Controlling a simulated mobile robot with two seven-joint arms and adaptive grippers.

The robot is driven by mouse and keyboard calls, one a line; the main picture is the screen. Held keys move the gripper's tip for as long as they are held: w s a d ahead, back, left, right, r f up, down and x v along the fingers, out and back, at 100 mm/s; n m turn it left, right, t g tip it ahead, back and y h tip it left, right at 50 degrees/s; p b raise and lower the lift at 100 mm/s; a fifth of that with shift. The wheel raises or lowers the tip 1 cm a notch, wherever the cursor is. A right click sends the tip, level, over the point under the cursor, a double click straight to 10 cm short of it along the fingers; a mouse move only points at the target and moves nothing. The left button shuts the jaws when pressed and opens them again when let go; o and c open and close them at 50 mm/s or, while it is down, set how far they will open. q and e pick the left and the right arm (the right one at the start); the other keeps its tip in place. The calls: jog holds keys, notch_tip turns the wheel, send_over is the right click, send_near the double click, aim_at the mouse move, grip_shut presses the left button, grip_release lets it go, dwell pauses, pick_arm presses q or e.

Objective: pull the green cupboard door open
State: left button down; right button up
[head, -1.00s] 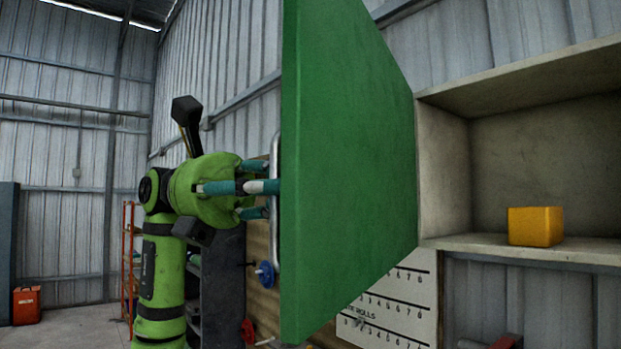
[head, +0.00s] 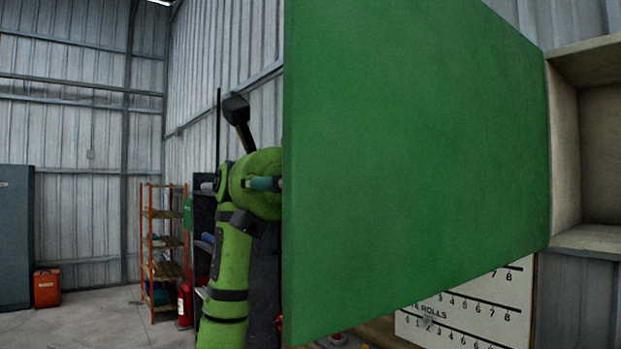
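The green cupboard door (head: 410,150) stands swung well open and fills the middle of the head view, its inner face towards me. Its hinge side meets the pale cupboard (head: 566,150) at the right. My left arm rises at the left of the door. My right gripper is not in view.
A white scale board (head: 480,310) hangs below the door. Floor at the lower left is clear.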

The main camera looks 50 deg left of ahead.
pick_arm(q)
jog(key=shift+a, duration=0.2)
jog(key=shift+d, duration=0.1)
jog(key=c, duration=1.2)
grip_release()
jog(key=shift+o, duration=0.2)
jog(key=w+a, duration=0.1)
jog(key=a, duration=0.6)
jog(key=shift+a, duration=0.15)
